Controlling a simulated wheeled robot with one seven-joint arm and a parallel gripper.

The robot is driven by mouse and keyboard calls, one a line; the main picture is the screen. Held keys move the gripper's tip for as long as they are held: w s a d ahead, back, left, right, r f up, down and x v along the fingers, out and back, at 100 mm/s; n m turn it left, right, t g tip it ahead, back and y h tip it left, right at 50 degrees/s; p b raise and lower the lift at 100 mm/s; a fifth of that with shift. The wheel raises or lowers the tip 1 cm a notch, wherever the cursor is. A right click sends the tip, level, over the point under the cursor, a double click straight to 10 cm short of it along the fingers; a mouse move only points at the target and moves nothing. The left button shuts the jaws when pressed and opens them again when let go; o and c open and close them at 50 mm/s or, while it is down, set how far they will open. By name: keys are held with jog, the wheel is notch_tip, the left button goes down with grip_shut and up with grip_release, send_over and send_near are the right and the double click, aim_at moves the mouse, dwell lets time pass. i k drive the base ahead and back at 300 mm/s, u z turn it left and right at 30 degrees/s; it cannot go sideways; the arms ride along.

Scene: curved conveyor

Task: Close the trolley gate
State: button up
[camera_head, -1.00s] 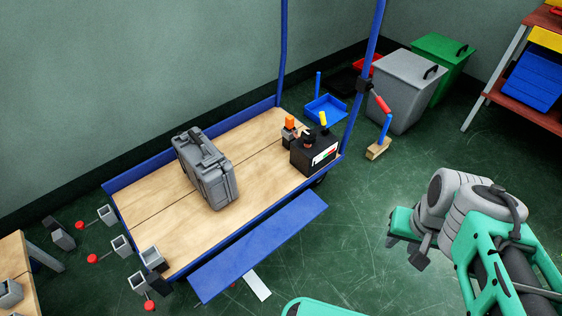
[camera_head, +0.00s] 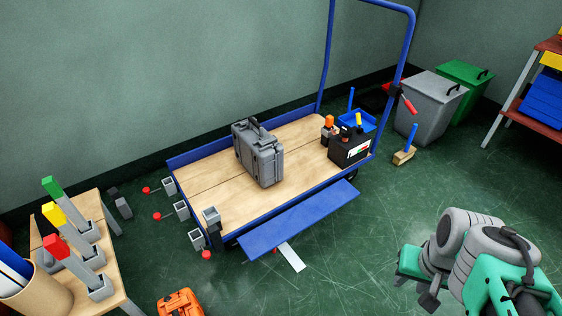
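The trolley (camera_head: 205,179) has a wooden deck with a blue frame and a tall blue handle at its right end. Its gate, a long blue panel (camera_head: 298,217), hangs folded down and outward along the near side. A grey case (camera_head: 259,155) and a black box (camera_head: 350,148) with a red, white and green label stand on the deck. My gripper (camera_head: 417,283) is at the lower right, well to the right of the gate and apart from it. Its fingers are small and partly hidden by my wrist, so I cannot tell their opening.
A wooden table (camera_head: 110,235) with coloured-handled items stands at the left. An orange case (camera_head: 181,303) lies on the floor at the bottom. A grey bin (camera_head: 430,105), a green bin (camera_head: 468,84) and a broom (camera_head: 405,150) are at the right. Floor between gate and arm is clear.

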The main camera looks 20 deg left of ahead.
aim_at(255, 242)
jog(key=u, duration=0.8)
jog(key=i, duration=1)
jog(key=u, duration=1.1)
jog(key=k, duration=1.6)
jog(key=z, duration=0.7)
jog(key=i, duration=1)
